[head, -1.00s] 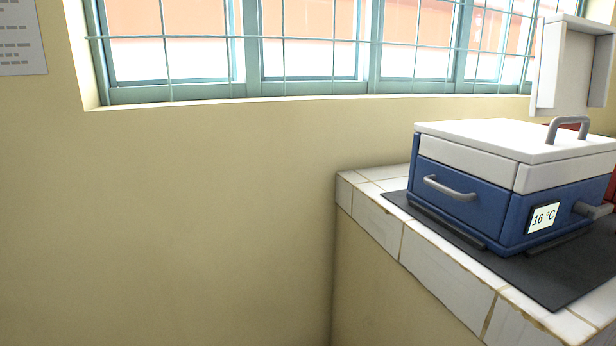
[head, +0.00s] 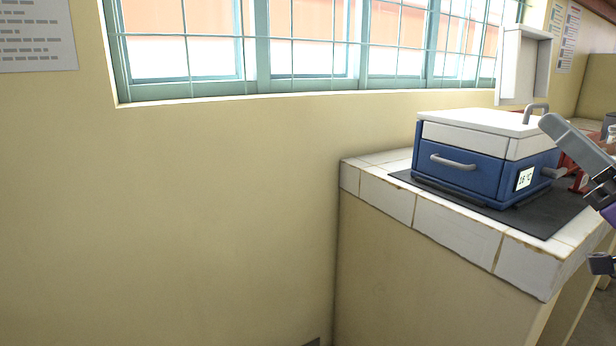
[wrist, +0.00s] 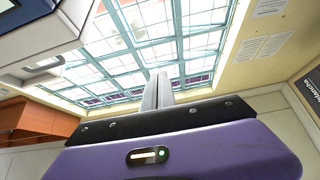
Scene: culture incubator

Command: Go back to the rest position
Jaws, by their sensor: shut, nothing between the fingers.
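My gripper shows in the wrist view (wrist: 158,92), its two grey fingers together and empty, pointing up toward the barred window. In the head view, part of my arm shows at the right edge, in front of the counter. The blue and white incubator (head: 463,165) stands on a dark mat on the tiled counter. Its white lid is down, its front drawer looks shut, and a small display (head: 525,178) is on its side. My gripper's fingertips touch nothing in the wrist view.
The white-tiled counter (head: 380,195) has a front corner at lower right. A white wall box (head: 523,65) hangs behind the incubator. A red object (head: 580,152) is partly hidden behind my arm. The wall (head: 220,210) at left is bare below the window (head: 300,45).

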